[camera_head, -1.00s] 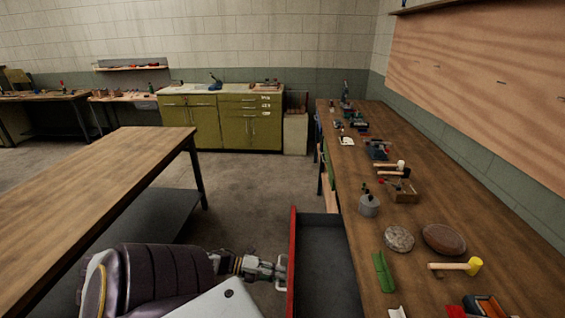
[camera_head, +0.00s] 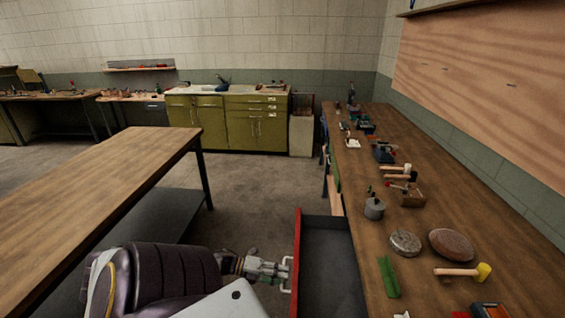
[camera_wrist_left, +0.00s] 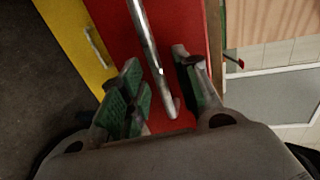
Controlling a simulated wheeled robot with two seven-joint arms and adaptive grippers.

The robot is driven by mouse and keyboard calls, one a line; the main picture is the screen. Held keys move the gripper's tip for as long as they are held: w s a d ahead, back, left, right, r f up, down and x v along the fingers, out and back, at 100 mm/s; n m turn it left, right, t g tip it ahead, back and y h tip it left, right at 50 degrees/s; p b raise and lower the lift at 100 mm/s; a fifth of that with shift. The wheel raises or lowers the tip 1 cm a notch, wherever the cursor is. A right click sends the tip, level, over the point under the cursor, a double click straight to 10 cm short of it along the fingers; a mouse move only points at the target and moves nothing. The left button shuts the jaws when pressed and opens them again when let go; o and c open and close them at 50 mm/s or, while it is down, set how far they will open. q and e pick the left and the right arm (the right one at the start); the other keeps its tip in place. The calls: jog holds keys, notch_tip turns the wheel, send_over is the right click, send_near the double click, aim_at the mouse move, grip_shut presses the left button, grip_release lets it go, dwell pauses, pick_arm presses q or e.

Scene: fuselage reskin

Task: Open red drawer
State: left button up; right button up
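The red drawer (camera_head: 297,250) is pulled out from under the workbench on the right, with its grey inside (camera_head: 328,262) showing empty. Its metal handle (camera_head: 289,273) is on the red front. My left gripper (camera_head: 280,272) is at the handle, pointing right toward the drawer front. In the left wrist view, the red drawer front (camera_wrist_left: 108,32) fills the middle. The handle bar (camera_wrist_left: 150,55) runs between the two spread fingers of my left gripper (camera_wrist_left: 163,85), with gaps on both sides. My right gripper is out of view.
The workbench (camera_head: 450,235) on the right carries tools, stones and a mallet. A wooden table (camera_head: 100,185) stands on the left, with open floor (camera_head: 255,185) between. A yellow drawer front (camera_wrist_left: 75,35) shows beside the red one. Green cabinets (camera_head: 225,122) stand at the back.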

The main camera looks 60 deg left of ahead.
pick_arm(q)
jog(key=v, duration=1.1)
dwell(0.4)
